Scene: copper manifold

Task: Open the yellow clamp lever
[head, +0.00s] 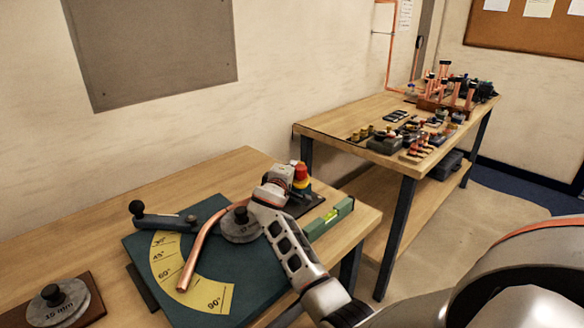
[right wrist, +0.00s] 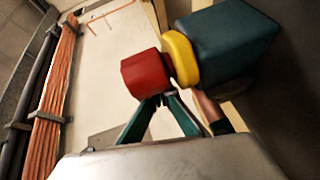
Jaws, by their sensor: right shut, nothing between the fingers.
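Behind the knob are a yellow collar (right wrist: 181,58) and a dark teal block (right wrist: 232,40). In the head view the red knob (head: 301,170) and yellow collar (head: 303,184) stand beside the gripper. No separate yellow lever shows clearly; the gripper and arm may hide it. My left gripper is out of view.
A copper pipe (head: 200,248) curves over the yellow angle scale (head: 172,270) against a grey disc. A dark-handled bar (head: 165,219) lies behind it. A green spirit level (head: 329,219) lies at the right. A second bench (head: 340,123) holds several fittings.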

